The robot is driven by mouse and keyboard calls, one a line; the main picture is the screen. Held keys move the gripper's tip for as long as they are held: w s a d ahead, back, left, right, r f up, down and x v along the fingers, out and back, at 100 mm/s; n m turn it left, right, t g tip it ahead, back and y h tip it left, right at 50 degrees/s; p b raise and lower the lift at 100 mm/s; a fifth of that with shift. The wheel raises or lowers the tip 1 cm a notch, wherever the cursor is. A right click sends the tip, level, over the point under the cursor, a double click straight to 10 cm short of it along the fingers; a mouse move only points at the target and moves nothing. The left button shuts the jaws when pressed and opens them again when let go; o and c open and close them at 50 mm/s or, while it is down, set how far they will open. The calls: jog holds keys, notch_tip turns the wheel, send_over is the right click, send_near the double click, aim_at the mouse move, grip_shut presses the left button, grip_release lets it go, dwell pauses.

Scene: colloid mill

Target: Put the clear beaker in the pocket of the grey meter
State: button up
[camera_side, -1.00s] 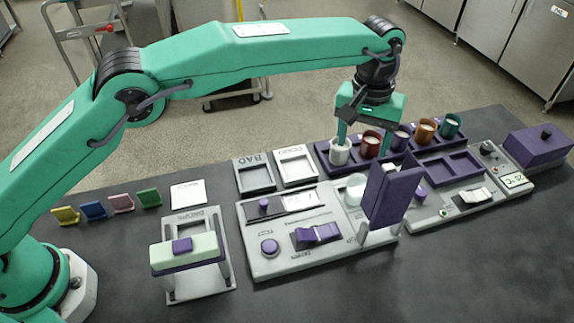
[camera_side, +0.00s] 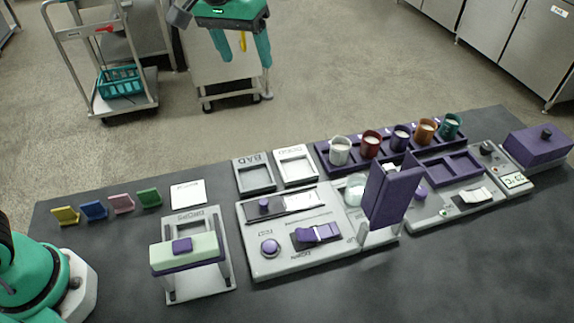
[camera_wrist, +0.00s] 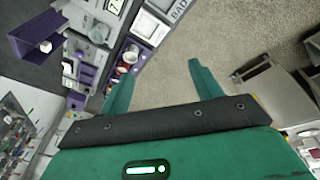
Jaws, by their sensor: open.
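A pale, clear-looking beaker (camera_side: 340,151) stands upright in the left end of the purple rack (camera_side: 324,159). The grey meter (camera_side: 285,262) lies on the bench in front of it. A round, pale glassy thing (camera_side: 355,188) sits in the meter's right part, beside an upright purple flap (camera_side: 390,193). I cannot tell whether it is a vessel or part of the meter. My gripper (camera_side: 243,52) is open and empty, high up and away from the rack. In the wrist view, my gripper (camera_wrist: 163,58) has only floor between its fingers.
Several coloured cups stand right of the pale beaker, including a red cup (camera_side: 371,144). The BAD tray (camera_side: 254,186) and GOOD tray (camera_side: 297,180) lie left of the rack. A grey station (camera_side: 455,208) is at the right. The front of the bench is clear.

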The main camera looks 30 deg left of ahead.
jog(key=s+a+r+t, duration=0.1)
jog(key=s+a+t, duration=0.1)
jog(key=s+a, duration=0.95)
jog(key=s+a+f, duration=0.3)
jog(key=s, duration=0.2)
jog(key=s+a+f+t+y, duration=0.1)
jog(key=s+a+f, duration=0.2)
jog(key=s, duration=0.3)
jog(key=shift+s+a+f, duration=0.2)
jog(key=shift+a, duration=0.15)
